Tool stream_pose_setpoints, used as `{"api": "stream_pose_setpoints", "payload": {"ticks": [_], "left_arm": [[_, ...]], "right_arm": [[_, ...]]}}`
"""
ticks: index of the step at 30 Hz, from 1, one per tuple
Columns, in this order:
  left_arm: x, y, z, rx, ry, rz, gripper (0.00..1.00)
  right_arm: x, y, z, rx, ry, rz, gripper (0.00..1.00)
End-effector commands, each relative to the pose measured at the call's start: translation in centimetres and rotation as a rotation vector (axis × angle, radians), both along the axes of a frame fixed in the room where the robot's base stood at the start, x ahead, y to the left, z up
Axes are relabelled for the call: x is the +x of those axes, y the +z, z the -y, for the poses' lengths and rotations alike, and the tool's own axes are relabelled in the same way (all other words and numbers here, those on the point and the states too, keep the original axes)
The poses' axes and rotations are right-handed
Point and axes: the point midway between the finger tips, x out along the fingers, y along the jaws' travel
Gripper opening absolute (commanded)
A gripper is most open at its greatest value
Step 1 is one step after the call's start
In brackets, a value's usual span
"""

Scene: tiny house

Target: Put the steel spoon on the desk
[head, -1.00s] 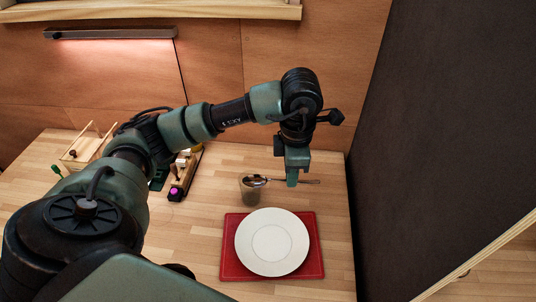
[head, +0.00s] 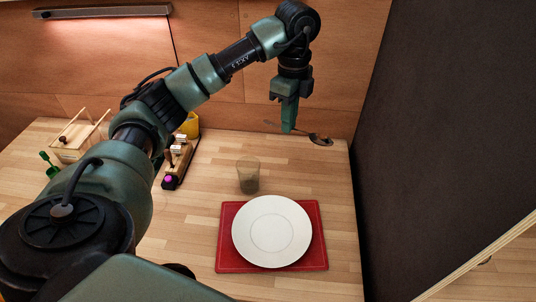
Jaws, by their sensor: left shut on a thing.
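My left gripper (head: 289,129) points down over the back right of the wooden desk (head: 200,225), near the back wall. It is shut on the steel spoon (head: 321,139). The spoon's bowl sticks out to the right of the fingers and its handle end shows to the left; the middle is hidden by the gripper. I cannot tell whether the spoon touches the desk. My right gripper is not in view.
A clear glass (head: 248,177) stands behind a white plate (head: 272,231) on a red mat (head: 230,263). A wooden caddy (head: 80,140), a small tool rack (head: 177,163) and a yellow cup (head: 190,125) are at left. A dark partition (head: 440,130) borders the desk's right side.

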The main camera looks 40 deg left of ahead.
Motion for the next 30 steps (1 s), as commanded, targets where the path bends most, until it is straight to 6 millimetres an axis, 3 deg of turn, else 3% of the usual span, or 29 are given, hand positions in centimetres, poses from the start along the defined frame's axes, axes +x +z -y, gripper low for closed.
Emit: {"api": "stream_pose_setpoints", "payload": {"ticks": [5,18,21,30], "left_arm": [[0.1,-1.4,-0.2,0.001,0.074,-0.005,0.0],[0.0,-12.5,-0.2,0.001,0.073,-0.005,0.0],[0.0,-14.3,-0.2,0.0,0.072,-0.003,0.0],[0.0,-16.9,-0.1,0.0,0.071,-0.003,0.0]], "right_arm": [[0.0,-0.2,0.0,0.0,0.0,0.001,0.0],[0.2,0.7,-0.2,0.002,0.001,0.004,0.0],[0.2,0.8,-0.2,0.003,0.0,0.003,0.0],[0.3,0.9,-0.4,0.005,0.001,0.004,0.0]]}}
